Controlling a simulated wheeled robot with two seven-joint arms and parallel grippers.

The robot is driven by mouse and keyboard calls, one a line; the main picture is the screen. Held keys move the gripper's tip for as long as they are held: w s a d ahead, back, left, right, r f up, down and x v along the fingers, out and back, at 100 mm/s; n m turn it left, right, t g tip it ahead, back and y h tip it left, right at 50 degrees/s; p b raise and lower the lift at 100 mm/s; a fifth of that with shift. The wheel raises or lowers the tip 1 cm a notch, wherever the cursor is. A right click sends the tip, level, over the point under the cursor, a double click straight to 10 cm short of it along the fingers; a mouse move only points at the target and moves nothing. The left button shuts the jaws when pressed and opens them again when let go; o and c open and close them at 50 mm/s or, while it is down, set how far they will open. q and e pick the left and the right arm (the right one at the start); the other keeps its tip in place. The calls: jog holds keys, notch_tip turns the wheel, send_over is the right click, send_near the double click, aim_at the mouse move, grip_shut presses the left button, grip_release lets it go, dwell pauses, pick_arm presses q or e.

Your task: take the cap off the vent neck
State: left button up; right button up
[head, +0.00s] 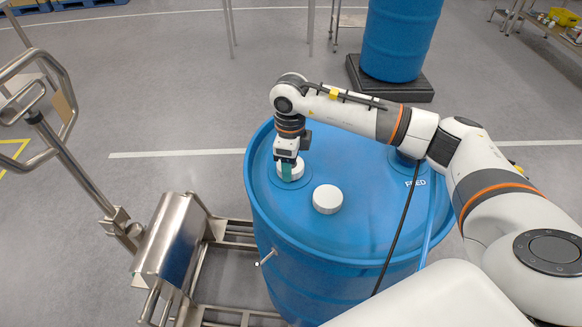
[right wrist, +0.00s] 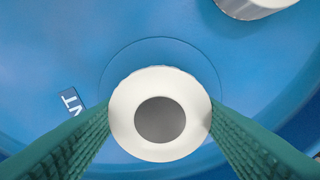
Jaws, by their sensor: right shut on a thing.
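The blue drum (head: 345,235) stands in front of me with its flat top up. My right gripper (head: 287,172) points down at the far left part of the drum top. Its green fingers (right wrist: 160,125) are shut on the white vent cap (head: 293,171) from two sides. In the right wrist view the cap (right wrist: 122,113) is a white ring with a grey round middle, inside a circle marked on the blue top. A partly hidden label (right wrist: 70,100) lies beside it. The neck under the cap is hidden, and I cannot tell whether the cap is raised. My left gripper is out of view.
A second white cap (head: 327,199) stands on the drum top close by. A hose and dark cable run over the right side near the FEED label (head: 415,183). A steel cart (head: 170,240) stands left of the drum. Another blue drum (head: 400,40) is behind.

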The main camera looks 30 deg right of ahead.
jog(key=shift+f+n+b, duration=0.15)
jog(key=shift+n+b, duration=0.45)
jog(key=shift+n, duration=0.2)
jog(key=shift+n+b, duration=0.6)
jog(key=shift+n, duration=1.2)
jog(key=shift+b, duration=0.3)
jog(key=shift+n, duration=0.5)
jog(key=shift+n+b, duration=0.9)
jog(key=shift+n, duration=0.3)
jog(key=shift+n+b, duration=0.3)
jog(key=shift+n, duration=0.6)
